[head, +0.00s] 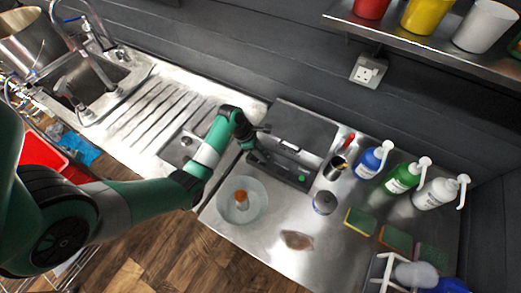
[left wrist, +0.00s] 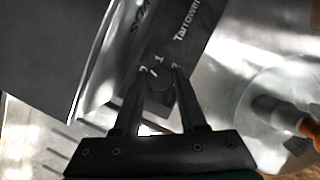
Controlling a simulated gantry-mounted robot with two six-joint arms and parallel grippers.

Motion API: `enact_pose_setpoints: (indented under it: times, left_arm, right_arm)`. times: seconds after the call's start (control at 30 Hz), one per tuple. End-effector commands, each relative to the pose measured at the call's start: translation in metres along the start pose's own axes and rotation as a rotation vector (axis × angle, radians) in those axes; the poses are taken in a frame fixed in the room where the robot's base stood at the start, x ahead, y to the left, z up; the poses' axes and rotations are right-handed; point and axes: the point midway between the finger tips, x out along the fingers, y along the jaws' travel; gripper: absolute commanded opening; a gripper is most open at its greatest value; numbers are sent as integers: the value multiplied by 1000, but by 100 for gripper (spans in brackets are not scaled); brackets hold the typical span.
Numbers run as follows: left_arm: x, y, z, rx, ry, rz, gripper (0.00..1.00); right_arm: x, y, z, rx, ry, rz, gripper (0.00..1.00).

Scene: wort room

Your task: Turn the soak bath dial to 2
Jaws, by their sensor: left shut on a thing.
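The soak bath (head: 304,126) is a grey metal box on the steel counter with a dark front panel (head: 283,170). The panel also shows in the left wrist view (left wrist: 187,45), with the lettering "Tarrower" and small white numerals, one of them a 1. My left gripper (head: 252,152) is at the left end of this panel. In the left wrist view its fingers (left wrist: 159,80) are shut on the small dark dial (left wrist: 157,92). My right gripper is not in view.
A clear bowl (head: 257,208) with an orange-topped bottle stands close in front of the panel. A dark pot (head: 336,168), a round lidded jar (head: 325,202), pump bottles (head: 404,177) and sponges (head: 359,221) stand to the right. A sink (head: 95,85) is at left.

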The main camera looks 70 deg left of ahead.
Motion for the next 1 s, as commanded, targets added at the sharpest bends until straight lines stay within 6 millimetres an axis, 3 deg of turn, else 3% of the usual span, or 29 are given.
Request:
enact_pose_setpoints:
  times: [0.6,1.0]
  left_arm:
    - [1,4,1,501,-1,-208,0]
    - [1,4,1,656,0,-272,0]
  right_arm:
    - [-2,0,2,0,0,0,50]
    - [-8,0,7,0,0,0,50]
